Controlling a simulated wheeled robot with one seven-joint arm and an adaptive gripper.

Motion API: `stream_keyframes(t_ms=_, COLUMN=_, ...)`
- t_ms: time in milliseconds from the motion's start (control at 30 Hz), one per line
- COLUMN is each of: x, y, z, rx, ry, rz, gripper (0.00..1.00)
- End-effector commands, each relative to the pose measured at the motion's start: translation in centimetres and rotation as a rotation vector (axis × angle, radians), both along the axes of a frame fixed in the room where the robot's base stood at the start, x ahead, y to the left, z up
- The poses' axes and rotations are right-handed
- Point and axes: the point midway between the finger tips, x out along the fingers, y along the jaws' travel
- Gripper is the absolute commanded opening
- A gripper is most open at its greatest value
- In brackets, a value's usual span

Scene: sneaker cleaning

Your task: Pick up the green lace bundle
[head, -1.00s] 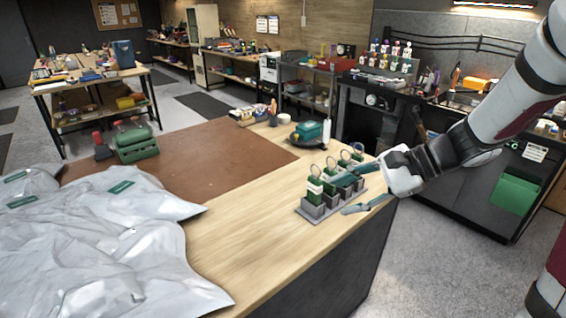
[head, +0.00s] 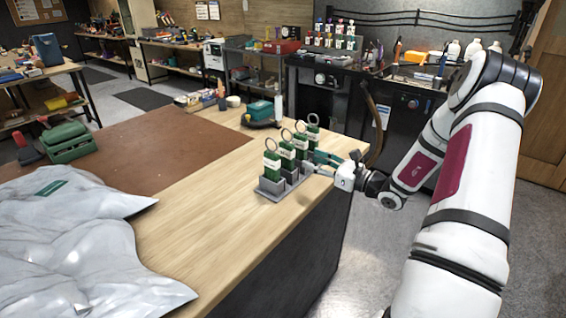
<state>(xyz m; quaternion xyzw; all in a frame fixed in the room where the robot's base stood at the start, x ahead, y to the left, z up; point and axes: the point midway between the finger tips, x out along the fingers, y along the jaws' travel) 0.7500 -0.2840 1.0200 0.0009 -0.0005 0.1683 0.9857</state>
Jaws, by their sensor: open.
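Several green tagged bundles, each with a ring on top, stand upright in a row in a grey slotted holder (head: 270,190) near the table's right edge. The nearest green lace bundle (head: 272,164) is at the left front of the row, and the farthest (head: 313,133) is at the back right. I cannot tell which one the task means. My gripper (head: 311,162) is open, its teal fingers pointing left at the right side of the row. The fingers overlap the rear bundles in the picture, and I cannot tell whether they touch.
Grey-white plastic bags (head: 75,245) cover the table's left front. A brown mat (head: 150,150) lies behind them, with a green case (head: 67,142) at its far left. A teal-topped item (head: 260,111) stands behind the row. Bare wood lies left of the holder.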

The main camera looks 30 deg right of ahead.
Motion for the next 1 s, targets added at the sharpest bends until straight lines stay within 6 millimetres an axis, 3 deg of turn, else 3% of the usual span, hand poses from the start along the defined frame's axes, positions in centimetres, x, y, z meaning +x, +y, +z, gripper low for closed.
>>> stream_keyframes(t_ms=233, x=4.2, y=1.6, z=0.0, rx=-0.001, ry=0.001, rz=0.004, gripper=0.44)
stream_keyframes(t_ms=567, x=6.1, y=2.4, z=0.1, rx=-0.001, ry=0.001, rz=0.004, gripper=0.44)
stream_keyframes(t_ms=833, x=9.6, y=3.8, z=0.2, rx=-0.002, ry=-0.001, rz=0.004, gripper=0.44)
stream_keyframes(t_ms=1000, x=10.3, y=4.0, z=0.1, rx=-0.002, ry=0.002, rz=0.003, gripper=0.44)
